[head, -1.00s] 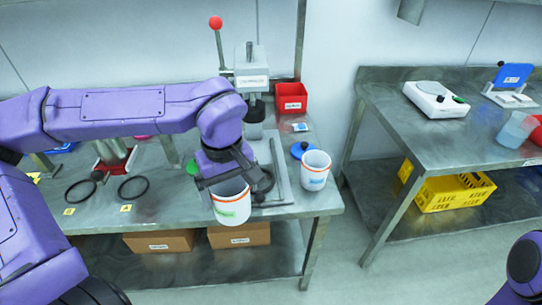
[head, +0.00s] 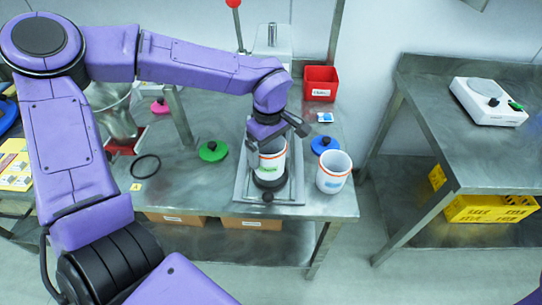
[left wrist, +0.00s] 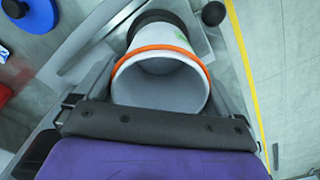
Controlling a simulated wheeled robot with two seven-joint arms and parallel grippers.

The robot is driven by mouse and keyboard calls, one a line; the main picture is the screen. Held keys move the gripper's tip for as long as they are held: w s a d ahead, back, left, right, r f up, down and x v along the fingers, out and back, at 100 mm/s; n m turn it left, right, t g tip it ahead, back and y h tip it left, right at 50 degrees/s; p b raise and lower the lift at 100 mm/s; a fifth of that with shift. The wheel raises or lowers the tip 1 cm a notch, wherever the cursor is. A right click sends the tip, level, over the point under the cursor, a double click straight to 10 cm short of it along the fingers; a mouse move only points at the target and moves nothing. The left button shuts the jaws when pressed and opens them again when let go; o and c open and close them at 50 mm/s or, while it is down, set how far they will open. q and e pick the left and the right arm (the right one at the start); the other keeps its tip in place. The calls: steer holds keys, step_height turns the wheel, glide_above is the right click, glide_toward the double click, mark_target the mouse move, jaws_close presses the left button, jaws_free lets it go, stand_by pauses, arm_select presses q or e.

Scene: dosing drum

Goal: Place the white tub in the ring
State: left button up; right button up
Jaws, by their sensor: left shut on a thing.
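A white tub (head: 271,163) with an orange band and green label is upright over the metal base plate of the press. It also shows in the left wrist view (left wrist: 160,82), open and empty inside. My left gripper (head: 272,143) is shut on its upper part. A black ring (head: 268,181) on the plate sits right at the tub's foot, and its dark edge shows beyond the tub in the left wrist view (left wrist: 160,18). I cannot tell whether the foot rests inside the ring or just above it. My right gripper is out of view.
A second white tub (head: 333,174) with a blue label stands close to the right of the plate. Blue (head: 324,144) and green (head: 213,151) lids flank the press. A red bin (head: 320,83) is behind. Another black ring (head: 145,166) lies left.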

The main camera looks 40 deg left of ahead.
arm_select(q)
steer(key=shift+w+f, duration=0.2)
steer(key=shift+f, duration=0.15)
steer(key=shift+s+f, duration=0.2)
steer(key=shift+f, duration=1.05)
steer(key=shift+w+f, duration=0.15)
steer(key=shift+f, duration=0.1)
steer(key=shift+c, duration=0.9)
steer(key=o, duration=0.8)
step_height(320, 180, up, 12)
